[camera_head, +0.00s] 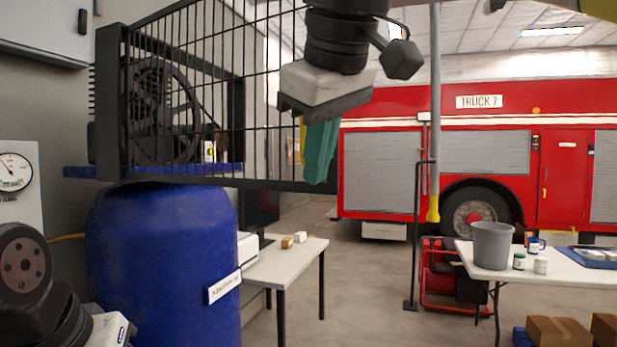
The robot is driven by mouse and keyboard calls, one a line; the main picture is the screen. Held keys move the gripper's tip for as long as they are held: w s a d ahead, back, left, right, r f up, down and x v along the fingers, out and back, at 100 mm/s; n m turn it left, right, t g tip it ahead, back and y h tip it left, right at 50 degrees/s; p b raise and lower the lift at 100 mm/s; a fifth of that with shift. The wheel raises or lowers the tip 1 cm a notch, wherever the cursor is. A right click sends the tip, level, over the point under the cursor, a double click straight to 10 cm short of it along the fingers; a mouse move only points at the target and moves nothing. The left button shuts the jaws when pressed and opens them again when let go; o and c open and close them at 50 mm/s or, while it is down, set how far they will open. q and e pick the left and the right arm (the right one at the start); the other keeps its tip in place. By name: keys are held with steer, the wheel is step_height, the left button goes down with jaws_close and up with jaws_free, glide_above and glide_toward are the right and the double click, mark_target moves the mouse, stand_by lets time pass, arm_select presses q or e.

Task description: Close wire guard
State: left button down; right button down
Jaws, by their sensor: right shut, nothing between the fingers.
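The wire guard (190,100) is a black wire grille in a dark frame. It hangs from the left post and stands swung out, away from the black pump (150,110) with its wheel on top of the blue tank (165,260). My right gripper (319,160), with green fingers pointing down, is at the guard's right end, in front of its far bars. The fingers are shut with nothing between them; whether they touch the guard I cannot tell. My left arm shows at the lower left, and its fingers are out of the picture.
A pressure gauge (14,178) is on the left wall. A white table (290,258) stands right of the tank. A second table (590,270) holds a grey bucket (492,246). A grey pole (435,110) and a red truck (385,180) are behind. The middle floor is clear.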

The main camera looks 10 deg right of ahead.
mark_target(330, 177)
steer(key=s+r+n, duration=0.1)
steer(key=s+r, duration=0.3)
steer(key=r, duration=0.2)
steer(key=shift+w+d+f, duration=0.55)
steer(key=shift+w+f, duration=0.85)
steer(key=shift+w, duration=0.15)
steer(key=shift+w+d+f, duration=0.6)
steer(key=shift+w+f, duration=0.75)
steer(key=shift+w, duration=0.15)
steer(key=shift+w+d+f, duration=0.55)
steer(key=shift+w+f, duration=0.85)
steer(key=shift+w, duration=0.15)
steer(key=shift+w+d, duration=0.1)
